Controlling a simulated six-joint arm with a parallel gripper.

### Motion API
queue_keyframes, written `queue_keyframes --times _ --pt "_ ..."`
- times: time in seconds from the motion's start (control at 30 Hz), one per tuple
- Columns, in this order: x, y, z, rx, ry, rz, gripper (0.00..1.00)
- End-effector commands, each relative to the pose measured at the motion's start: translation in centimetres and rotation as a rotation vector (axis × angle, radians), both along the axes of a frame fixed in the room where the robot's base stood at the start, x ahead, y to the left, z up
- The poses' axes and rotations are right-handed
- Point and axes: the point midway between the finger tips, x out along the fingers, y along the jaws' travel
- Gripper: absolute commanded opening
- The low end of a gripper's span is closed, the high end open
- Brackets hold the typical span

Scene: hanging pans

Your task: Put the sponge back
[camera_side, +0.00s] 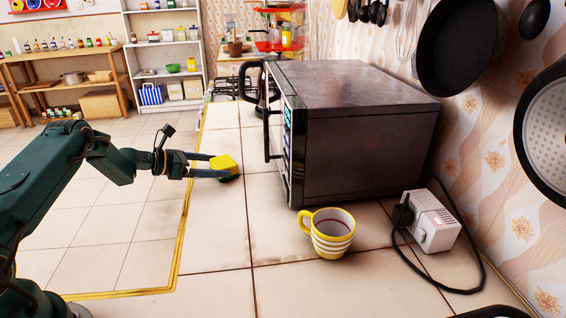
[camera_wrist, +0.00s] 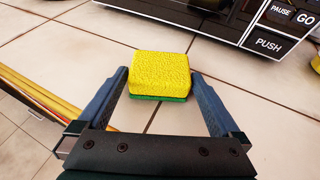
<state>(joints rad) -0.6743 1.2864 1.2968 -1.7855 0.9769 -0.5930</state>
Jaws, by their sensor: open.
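The sponge (camera_side: 222,164) is yellow with a green underside and is near the counter's left edge, left of the microwave. In the wrist view the sponge (camera_wrist: 160,73) lies between the tips of my gripper (camera_wrist: 160,80), yellow side up. My gripper (camera_side: 212,165) is open, with one finger on each side of the sponge. A small gap shows on the left of the sponge; on the right the finger is very near it, and I cannot tell whether they touch.
The microwave (camera_side: 365,150) stands to the right of the sponge. A yellow-striped mug (camera_side: 328,236) and a white box with a black cable (camera_side: 432,222) are nearer the front. Pans (camera_side: 462,45) hang on the right wall. The tiled counter (camera_side: 215,235) is clear in front of the sponge.

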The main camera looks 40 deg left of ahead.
Motion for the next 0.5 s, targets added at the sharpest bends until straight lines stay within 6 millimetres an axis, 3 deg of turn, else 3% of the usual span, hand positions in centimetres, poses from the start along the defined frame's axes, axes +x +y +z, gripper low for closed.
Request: queue_keyframes --times 0.5 --pt "-7.9 3.4 3.6 0.001 -0.001 0.006 1.0"
